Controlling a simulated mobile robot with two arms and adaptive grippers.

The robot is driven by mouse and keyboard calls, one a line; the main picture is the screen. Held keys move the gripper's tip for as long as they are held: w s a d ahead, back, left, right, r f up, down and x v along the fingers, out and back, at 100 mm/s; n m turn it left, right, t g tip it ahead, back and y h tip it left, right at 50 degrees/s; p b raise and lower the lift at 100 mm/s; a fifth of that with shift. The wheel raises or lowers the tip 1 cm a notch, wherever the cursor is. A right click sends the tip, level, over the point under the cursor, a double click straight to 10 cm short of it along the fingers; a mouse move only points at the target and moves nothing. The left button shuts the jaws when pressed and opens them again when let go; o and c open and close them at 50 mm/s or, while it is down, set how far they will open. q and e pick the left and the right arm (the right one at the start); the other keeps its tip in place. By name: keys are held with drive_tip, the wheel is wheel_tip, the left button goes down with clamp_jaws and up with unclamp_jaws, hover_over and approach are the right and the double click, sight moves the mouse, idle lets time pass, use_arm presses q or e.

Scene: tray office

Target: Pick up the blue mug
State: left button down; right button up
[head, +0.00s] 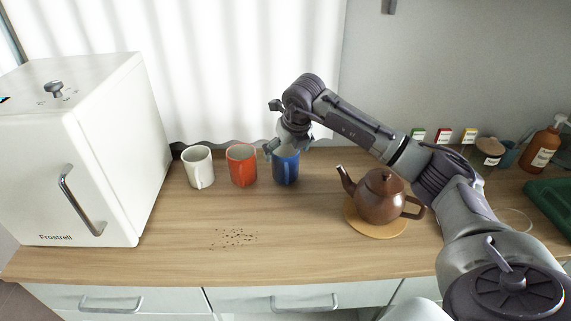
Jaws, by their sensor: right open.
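The blue mug (286,172) stands upright on the wooden counter, the rightmost of a row of mugs near the back. My right gripper (283,150) is over the top of the blue mug, pointing down, with its fingers spread at the rim. It covers part of the mug's upper edge, and I cannot tell whether the fingers touch it. My right arm reaches in from the lower right. My left gripper is not in this view.
A red mug (241,168) and a white mug (199,170) stand left of the blue one. A brown teapot (379,197) sits on a round wooden board (372,230) to the right. A white mini fridge (95,165) fills the left. Dark crumbs (234,238) lie on the otherwise clear front counter.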

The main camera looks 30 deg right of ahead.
sight(284, 156)
drive_tip(key=x, duration=0.3)
drive_tip(key=shift+w, duration=0.1)
drive_tip(key=c, duration=1.5)
drive_tip(key=shift+o, duration=0.2)
drive_tip(key=shift+r, duration=0.1)
